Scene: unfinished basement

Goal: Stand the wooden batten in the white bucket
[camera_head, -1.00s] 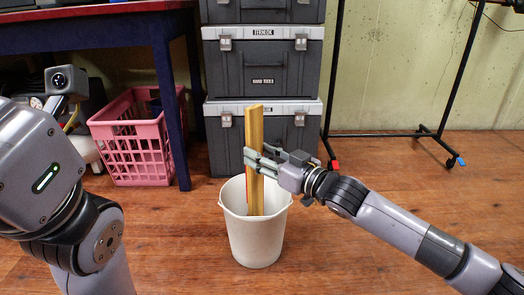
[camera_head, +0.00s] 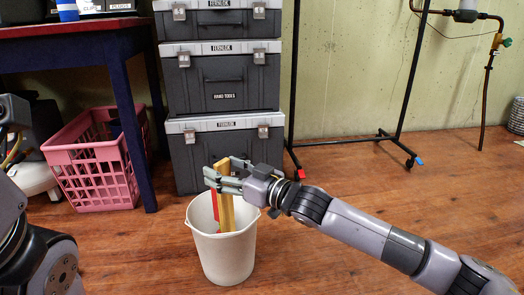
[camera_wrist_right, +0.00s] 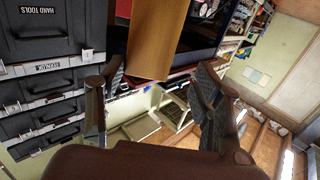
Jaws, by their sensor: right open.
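The wooden batten (camera_head: 227,213) stands in the white bucket (camera_head: 222,257), slightly tilted, with its top above the rim. Its lower end is hidden inside the bucket. My right gripper (camera_head: 222,179) is open, with its fingers around the batten's upper part. In the right wrist view the batten (camera_wrist_right: 157,38) lies between the spread fingers of the right gripper (camera_wrist_right: 155,105), with gaps at both sides. My left gripper is out of view; only part of my left arm shows at the left edge.
A narrow red strip (camera_head: 214,205) shows beside the batten in the bucket. Stacked dark tool boxes (camera_head: 226,153) stand behind it. A pink crate (camera_head: 95,165) and a table with a blue leg (camera_head: 133,130) are at left.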

